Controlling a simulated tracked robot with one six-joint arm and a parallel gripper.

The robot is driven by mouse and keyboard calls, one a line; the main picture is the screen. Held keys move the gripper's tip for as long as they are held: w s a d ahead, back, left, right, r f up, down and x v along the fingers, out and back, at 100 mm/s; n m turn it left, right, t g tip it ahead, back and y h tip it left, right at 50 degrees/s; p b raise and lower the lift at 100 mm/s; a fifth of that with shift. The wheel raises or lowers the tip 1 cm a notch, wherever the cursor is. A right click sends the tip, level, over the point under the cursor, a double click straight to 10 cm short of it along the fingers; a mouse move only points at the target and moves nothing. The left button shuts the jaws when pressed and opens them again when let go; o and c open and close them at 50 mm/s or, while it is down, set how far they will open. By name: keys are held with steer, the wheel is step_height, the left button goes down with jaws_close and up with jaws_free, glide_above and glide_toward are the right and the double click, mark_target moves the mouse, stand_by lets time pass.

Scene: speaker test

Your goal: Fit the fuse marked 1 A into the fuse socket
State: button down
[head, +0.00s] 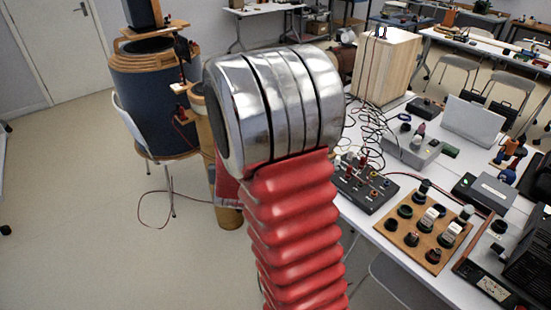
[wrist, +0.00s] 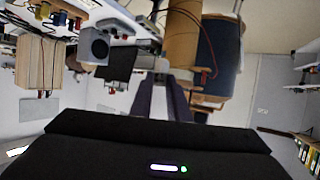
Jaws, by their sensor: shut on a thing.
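The wrist view shows my gripper (wrist: 165,98), its two dark fingers close together above its black body. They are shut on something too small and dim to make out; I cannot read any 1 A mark. In the head view my gripper is hidden behind my own arm. A wooden board (head: 409,236) with several dark round posts and pale upright pieces lies on the right-hand table, apart from my arm. I cannot tell which part in view is the fuse socket.
The white table (head: 362,223) at right is crowded with a black terminal box (head: 366,187), a grey instrument (head: 414,148), a meter (head: 491,287) and loose wires. A tall wooden box (head: 386,68) stands behind. A large blue drum (head: 150,100) stands at left. The left floor is mostly free.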

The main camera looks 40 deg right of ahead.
steer(key=w+a+r+n+t+y, duration=0.1)
steer(key=w+a+n+y, duration=0.1)
steer(key=a, duration=1.1)
steer(key=w+a+n+t+y, duration=0.1)
steer(key=w+a+n+y, duration=0.2)
steer(key=a, duration=1)
steer(key=n+y, duration=0.2)
steer(key=y, duration=0.1)
steer(key=shift+w+r+t, duration=0.2)
steer(key=shift+r+t, duration=0.2)
steer(key=shift+s, duration=0.1)
